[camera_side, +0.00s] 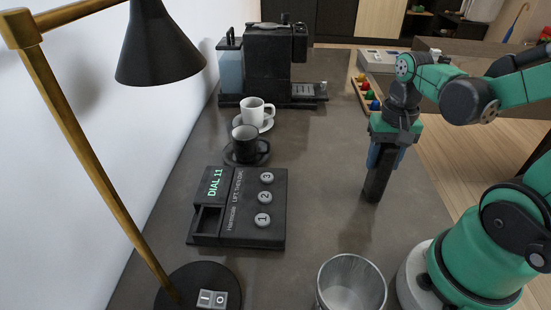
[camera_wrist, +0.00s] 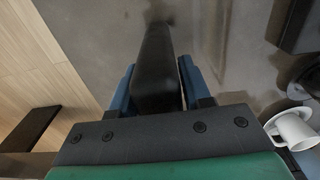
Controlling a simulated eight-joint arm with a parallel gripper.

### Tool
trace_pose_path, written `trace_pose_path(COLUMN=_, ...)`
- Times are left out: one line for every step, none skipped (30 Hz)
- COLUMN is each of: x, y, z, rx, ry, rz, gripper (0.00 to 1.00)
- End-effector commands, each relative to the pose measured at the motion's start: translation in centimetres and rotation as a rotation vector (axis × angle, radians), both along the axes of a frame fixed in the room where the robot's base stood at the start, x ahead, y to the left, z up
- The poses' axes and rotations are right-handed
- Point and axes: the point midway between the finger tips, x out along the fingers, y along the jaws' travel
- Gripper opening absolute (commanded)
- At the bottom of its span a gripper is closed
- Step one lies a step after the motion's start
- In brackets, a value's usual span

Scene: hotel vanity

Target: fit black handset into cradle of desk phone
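The black handset (camera_side: 377,183) hangs roughly upright, slightly tilted, from my gripper (camera_side: 386,156). The blue fingers are shut on its upper part. In the wrist view the handset (camera_wrist: 157,62) runs away from between the fingers (camera_wrist: 157,88) toward the counter. Whether its lower end touches the counter is unclear. The black desk phone (camera_side: 236,235) lies flat on the counter, well to the left of my gripper. It has a "DIAL 11" display, three round numbered buttons, and an empty recessed cradle (camera_side: 206,222) on its left side.
A black cup (camera_side: 245,146) and white cup (camera_side: 253,111) stand on saucers behind the phone, before a coffee machine (camera_side: 270,62). A lamp (camera_side: 190,290) and wire bin (camera_side: 350,285) are in front. A tray of coloured balls (camera_side: 366,95) is behind. Counter between handset and phone is clear.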

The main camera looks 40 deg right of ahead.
Motion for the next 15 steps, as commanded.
trace_pose_path(x=0.0, y=0.0, z=0.02, rx=0.0, ry=0.0, rz=0.0, gripper=0.59)
trace_pose_path(x=-0.01, y=0.01, z=0.02, rx=0.0, ry=0.0, rz=0.0, gripper=0.68)
trace_pose_path(x=-0.01, y=0.01, z=0.02, rx=0.0, ry=0.0, rz=0.0, gripper=0.68)
trace_pose_path(x=-0.01, y=0.01, z=0.02, rx=0.0, ry=0.0, rz=0.0, gripper=0.68)
trace_pose_path(x=-0.01, y=0.01, z=0.02, rx=0.0, ry=0.0, rz=0.0, gripper=0.68)
trace_pose_path(x=-0.01, y=0.01, z=0.02, rx=0.0, ry=0.0, rz=0.0, gripper=0.68)
trace_pose_path(x=-0.01, y=0.01, z=0.03, rx=0.0, ry=0.0, rz=0.0, gripper=0.68)
trace_pose_path(x=-0.01, y=0.01, z=0.03, rx=0.0, ry=0.0, rz=0.0, gripper=0.68)
trace_pose_path(x=-0.01, y=0.01, z=0.03, rx=0.0, ry=0.0, rz=0.0, gripper=0.68)
trace_pose_path(x=-0.01, y=0.01, z=0.03, rx=0.0, ry=0.0, rz=0.0, gripper=0.68)
trace_pose_path(x=-0.01, y=0.01, z=0.05, rx=0.0, ry=0.0, rz=0.0, gripper=0.68)
trace_pose_path(x=-0.01, y=0.01, z=0.11, rx=0.0, ry=0.0, rz=0.0, gripper=0.68)
trace_pose_path(x=-0.02, y=0.01, z=0.19, rx=0.0, ry=0.0, rz=0.0, gripper=0.68)
trace_pose_path(x=-0.03, y=0.01, z=0.29, rx=0.0, ry=0.0, rz=0.0, gripper=0.68)
trace_pose_path(x=-0.03, y=0.01, z=0.5, rx=0.0, ry=0.0, rz=0.0, gripper=0.68)
